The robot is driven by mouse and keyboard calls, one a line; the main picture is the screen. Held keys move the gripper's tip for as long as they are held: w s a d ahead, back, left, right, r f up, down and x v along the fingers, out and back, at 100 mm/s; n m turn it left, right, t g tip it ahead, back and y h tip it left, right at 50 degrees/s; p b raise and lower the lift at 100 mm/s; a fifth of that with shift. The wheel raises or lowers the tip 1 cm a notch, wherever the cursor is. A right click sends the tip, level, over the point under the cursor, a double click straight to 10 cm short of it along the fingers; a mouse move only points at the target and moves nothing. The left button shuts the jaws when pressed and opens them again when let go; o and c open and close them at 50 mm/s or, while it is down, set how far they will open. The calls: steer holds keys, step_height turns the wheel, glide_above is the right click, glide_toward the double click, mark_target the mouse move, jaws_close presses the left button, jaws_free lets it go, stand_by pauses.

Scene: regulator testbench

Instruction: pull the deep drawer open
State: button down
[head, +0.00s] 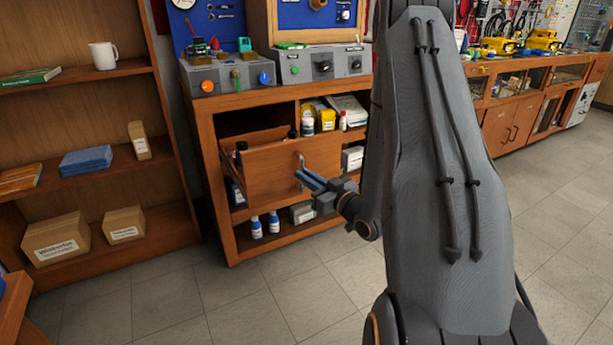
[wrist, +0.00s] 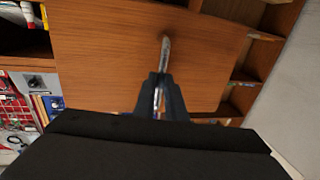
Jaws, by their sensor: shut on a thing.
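The deep drawer (head: 268,178) has a wooden front and sits in the wooden bench. In the head view it stands out from the bench, with its open top and dark bottles inside showing. Its front also fills much of the wrist view (wrist: 110,60). The metal drawer handle (head: 302,160) is upright on the front and shows in the wrist view (wrist: 165,50). My gripper (head: 305,180) is at the handle, its fingers shut on it. In the wrist view the fingers (wrist: 161,85) close around the handle's lower part.
Bottles (head: 265,224) and boxes stand on the bench's lower shelves. A bookcase (head: 100,78) with boxes, books and a mug is at the left. Test units with knobs (head: 320,66) stand on top of the bench. The tiled floor (head: 240,305) in front is clear.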

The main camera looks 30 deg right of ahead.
steer(key=c, duration=1.8)
jaws_free()
steer(key=s+d, duration=0.1)
steer(key=s, duration=0.6)
steer(key=shift+s+d, duration=0.25)
steer(key=shift+s, duration=0.05)
